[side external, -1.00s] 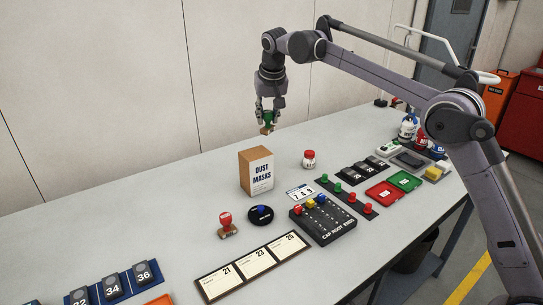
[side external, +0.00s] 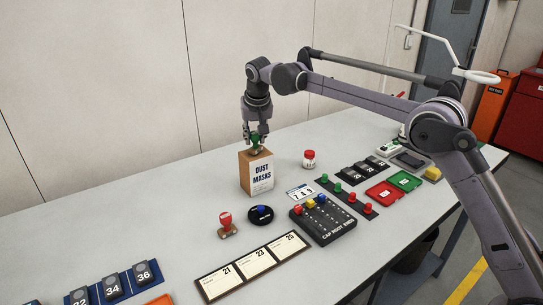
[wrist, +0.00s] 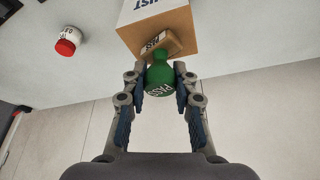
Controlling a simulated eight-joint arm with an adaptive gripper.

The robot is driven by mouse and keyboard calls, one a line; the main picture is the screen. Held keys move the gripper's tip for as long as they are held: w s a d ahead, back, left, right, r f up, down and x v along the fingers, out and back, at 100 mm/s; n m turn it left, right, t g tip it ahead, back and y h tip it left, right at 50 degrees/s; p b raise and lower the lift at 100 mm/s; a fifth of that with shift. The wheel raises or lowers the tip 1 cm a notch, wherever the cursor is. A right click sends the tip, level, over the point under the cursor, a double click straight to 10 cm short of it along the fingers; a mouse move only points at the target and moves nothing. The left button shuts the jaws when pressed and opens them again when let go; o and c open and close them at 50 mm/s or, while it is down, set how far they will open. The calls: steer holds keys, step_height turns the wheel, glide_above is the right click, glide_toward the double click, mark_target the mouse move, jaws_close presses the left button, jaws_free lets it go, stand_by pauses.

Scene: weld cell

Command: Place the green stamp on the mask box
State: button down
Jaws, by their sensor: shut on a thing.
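The dust mask box (side external: 257,175) is a brown carton with a white label, upright on the table. It also shows at the top of the wrist view (wrist: 178,22). My gripper (side external: 256,141) is over the box top, shut on the green stamp (side external: 255,147). In the wrist view, the stamp's green handle (wrist: 160,80) sits between my two fingers, and its wooden base (wrist: 158,44) lies against or just over the box top. I cannot tell whether the base touches the box.
A red-handled stamp (side external: 226,222) and a black round pad with a blue knob (side external: 261,214) stand in front of the box. A red-capped white bottle (side external: 309,159) stands to its right. A black cap tray (side external: 323,221) is farther right. The table left of the box is clear.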

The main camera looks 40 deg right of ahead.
steer(key=shift+f, duration=0.15)
steer(key=c, duration=1.1)
jaws_free()
steer(key=shift+o, duration=0.2)
steer(key=s+r, duration=1)
steer(key=r, duration=0.3)
steer(key=s+d+f+n+t, duration=0.1)
steer(key=s+d+f, duration=0.1)
steer(key=s+f, duration=0.3)
steer(key=s+d+f+n+t+y, duration=0.1)
steer(key=s+f, duration=0.5)
steer(key=s, duration=0.8)
steer(key=s+d+f+n+t, duration=0.1)
steer(key=s+d+f+n, duration=0.1)
steer(key=s+f, duration=0.3)
steer(key=s+d, duration=0.1)
steer(key=s, duration=0.3)
steer(key=shift+s+f+y, duration=0.25)
steer(key=shift+s+y, duration=0.15)
